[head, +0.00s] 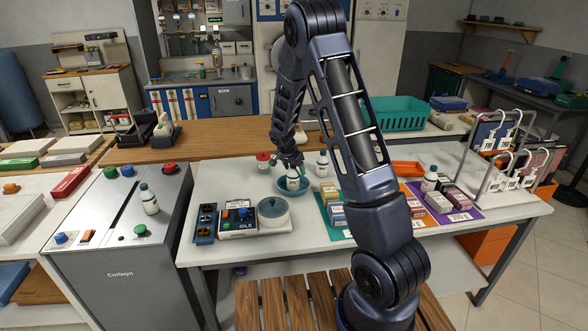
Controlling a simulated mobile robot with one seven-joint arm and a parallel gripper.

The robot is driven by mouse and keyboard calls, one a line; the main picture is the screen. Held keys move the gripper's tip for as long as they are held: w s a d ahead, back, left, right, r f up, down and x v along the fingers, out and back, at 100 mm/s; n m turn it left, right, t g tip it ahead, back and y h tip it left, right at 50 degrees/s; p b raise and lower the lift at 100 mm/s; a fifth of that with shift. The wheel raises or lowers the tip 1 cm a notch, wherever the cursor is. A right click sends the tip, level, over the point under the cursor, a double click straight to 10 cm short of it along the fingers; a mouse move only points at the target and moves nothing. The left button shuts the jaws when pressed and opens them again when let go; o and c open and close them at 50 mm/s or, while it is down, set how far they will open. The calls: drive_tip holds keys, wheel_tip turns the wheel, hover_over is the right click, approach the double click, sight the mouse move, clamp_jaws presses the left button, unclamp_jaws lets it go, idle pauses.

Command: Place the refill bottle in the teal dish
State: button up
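The teal dish (305,186) sits on the white table, left of the middle. A white bottle with a dark cap (293,182) is at the dish, overlapping its middle. I cannot tell whether it rests in the dish or is held just above it. My gripper (290,164) points down right at this bottle's top; its fingers are small and dark, and I cannot tell whether they are closed on the cap. Similar bottles stand behind the dish to the right (322,166), on the grey machine (149,199) and at the coloured mats (430,182).
A round lidded pot (273,215) and a button box (237,222) are in front to the left. Small boxes (330,192) lie to the right on a green mat. A teal basket (400,114) is behind.

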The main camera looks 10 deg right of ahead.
drive_tip(key=v, duration=1.2)
drive_tip(key=s+d+r+n+y, duration=0.1)
drive_tip(key=s+d+r+n, duration=0.1)
drive_tip(key=s+d+r, duration=0.55)
drive_tip(key=s+d+r+n, duration=0.2)
drive_tip(key=s+r, duration=0.2)
drive_tip(key=s, duration=0.6)
drive_tip(key=s+d+r+n+t+y, duration=0.1)
drive_tip(key=s+r, duration=0.3)
drive_tip(key=s, duration=0.6)
drive_tip(key=s+d+r+n+y, duration=0.1)
drive_tip(key=s+d+r+n, duration=0.2)
drive_tip(key=s, duration=0.7)
drive_tip(key=shift+s+r+n, duration=0.4)
drive_tip(key=shift+r+n, duration=0.1)
drive_tip(key=shift+r, duration=0.1)
